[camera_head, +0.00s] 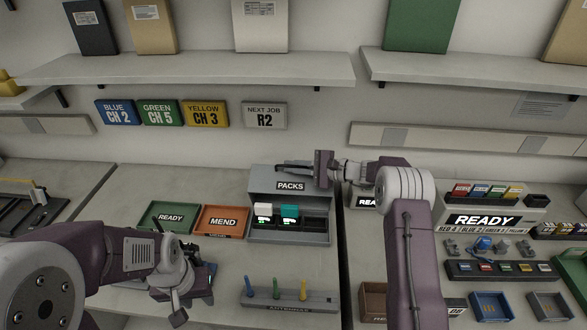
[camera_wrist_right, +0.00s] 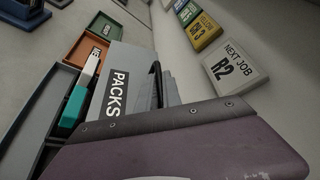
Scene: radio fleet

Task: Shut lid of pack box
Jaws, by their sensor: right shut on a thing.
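The grey pack box (camera_head: 257,235) stands on the bench at centre with its lid (camera_head: 267,184) raised at the back; the lid reads PACKS and shows large in the right wrist view (camera_wrist_right: 129,70). A white pack (camera_head: 262,210) and a teal pack (camera_head: 289,212) sit in the box; its right part looks dark.
A green READY tray (camera_head: 150,218) and an orange MEND tray (camera_head: 204,222) lie left of the box. A grey rack with antennas (camera_head: 300,298) stands in front of it. A READY rack (camera_head: 530,216) stands at right. Shelves (camera_head: 200,70) run above.

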